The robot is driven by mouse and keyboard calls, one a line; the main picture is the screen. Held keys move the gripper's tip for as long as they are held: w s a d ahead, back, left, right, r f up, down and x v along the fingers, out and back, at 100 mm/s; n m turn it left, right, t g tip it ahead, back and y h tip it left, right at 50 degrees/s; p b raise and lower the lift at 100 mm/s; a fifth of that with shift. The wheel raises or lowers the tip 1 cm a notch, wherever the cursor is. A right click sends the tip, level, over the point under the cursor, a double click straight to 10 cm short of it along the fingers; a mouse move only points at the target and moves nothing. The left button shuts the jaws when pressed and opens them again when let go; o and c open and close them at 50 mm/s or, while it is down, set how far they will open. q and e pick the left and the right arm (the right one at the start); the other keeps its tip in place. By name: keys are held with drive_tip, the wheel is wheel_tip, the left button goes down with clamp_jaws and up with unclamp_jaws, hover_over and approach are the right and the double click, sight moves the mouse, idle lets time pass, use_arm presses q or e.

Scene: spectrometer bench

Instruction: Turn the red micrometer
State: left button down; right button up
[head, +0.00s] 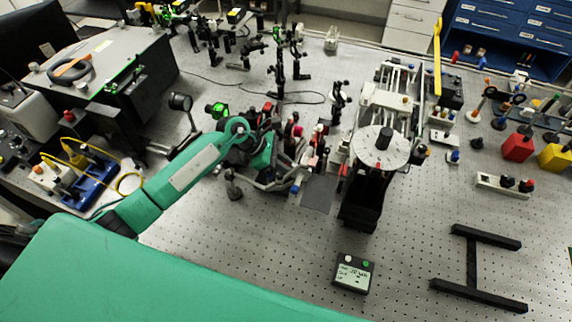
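Several small red parts sit in the optics cluster at the middle of the bench. I cannot tell which is the red micrometer. My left arm reaches in from the left, and its gripper (292,163) is down among the dark mounts, close to the red parts. Its fingers blend with the mounts, so opening and contact are unclear. My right gripper is not in view.
A tall instrument with a round white plate (382,146) stands right of the cluster. A small display box (353,274) and a black H-shaped frame (472,265) lie in front. Posts (280,65) stand behind. The perforated bench (410,235) is mostly clear at the front right.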

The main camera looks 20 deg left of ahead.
use_arm(q)
drive_tip(key=shift+n+t+y, duration=0.3)
drive_tip(key=shift+n+t, duration=0.5)
drive_tip(key=shift+n, duration=0.2)
drive_tip(key=shift+r+n+t+y+p, duration=0.1)
drive_tip(key=shift+n+t+y+p, duration=0.25)
drive_tip(key=shift+n+t, duration=0.65)
drive_tip(key=shift+n, duration=0.3)
drive_tip(key=c, duration=1.3)
unclamp_jaws()
drive_tip(key=shift+c, duration=0.2)
drive_tip(key=shift+a, duration=0.1)
